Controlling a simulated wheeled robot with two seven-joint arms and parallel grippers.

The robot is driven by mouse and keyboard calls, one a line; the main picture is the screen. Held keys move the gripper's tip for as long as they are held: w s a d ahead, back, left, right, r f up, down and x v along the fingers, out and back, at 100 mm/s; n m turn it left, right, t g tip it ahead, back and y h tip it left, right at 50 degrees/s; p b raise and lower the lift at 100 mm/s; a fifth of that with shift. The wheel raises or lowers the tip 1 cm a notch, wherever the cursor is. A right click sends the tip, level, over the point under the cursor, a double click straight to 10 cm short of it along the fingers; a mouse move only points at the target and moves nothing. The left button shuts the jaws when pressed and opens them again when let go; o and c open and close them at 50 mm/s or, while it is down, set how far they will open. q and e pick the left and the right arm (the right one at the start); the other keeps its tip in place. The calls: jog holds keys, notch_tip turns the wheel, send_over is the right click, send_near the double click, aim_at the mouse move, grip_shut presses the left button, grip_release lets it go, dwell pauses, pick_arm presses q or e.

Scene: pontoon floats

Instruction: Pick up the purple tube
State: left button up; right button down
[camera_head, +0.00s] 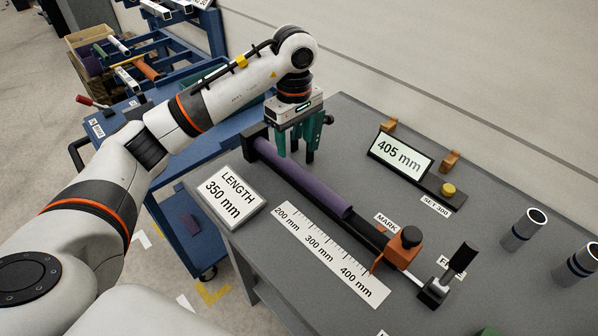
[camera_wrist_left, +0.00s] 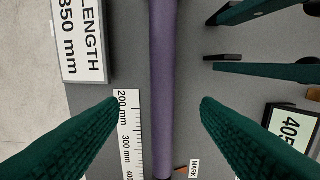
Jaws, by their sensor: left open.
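The purple tube (camera_head: 299,178) lies in a dark trough on the grey table, running from the back left toward the front right in the head view. In the left wrist view the tube (camera_wrist_left: 163,80) runs top to bottom through the middle. My left gripper (camera_head: 297,155) points down near the tube's far part. Its green fingers (camera_wrist_left: 160,110) are open, one on each side of the tube in the wrist view, with grey table showing between finger and tube. I cannot tell its exact height above the tube. My right gripper is not in view.
A ruler strip (camera_head: 330,252) and a "LENGTH 350 mm" sign (camera_head: 227,197) lie left of the tube. An orange stop (camera_head: 404,245) and black clamp (camera_head: 436,290) stand at the near end. A "405 mm" display (camera_head: 400,154) and grey cylinders (camera_head: 522,230) stand right.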

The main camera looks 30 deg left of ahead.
aim_at(298, 169)
pick_arm(q)
notch_tip(298, 169, down, 3)
jog(key=shift+f+p, duration=0.1)
jog(key=shift+p, duration=0.2)
jog(key=f, duration=0.1)
jog(key=f+p, duration=0.1)
jog(key=f, duration=0.2)
jog(key=shift+d+p, duration=0.35)
jog(key=shift+p, duration=0.05)
jog(key=shift+w+f, duration=0.1)
jog(key=shift+f, duration=0.5)
grip_shut()
jog(key=shift+r, duration=0.1)
jog(key=shift+d+r, duration=0.15)
jog(key=s+d+r+b, duration=0.2)
jog(key=s+d+r, duration=0.5)
jog(key=s, duration=0.3)
jog(key=shift+s+d+r+b, duration=0.3)
jog(key=shift+s+d, duration=0.1)
jog(key=shift+d, duration=0.4)
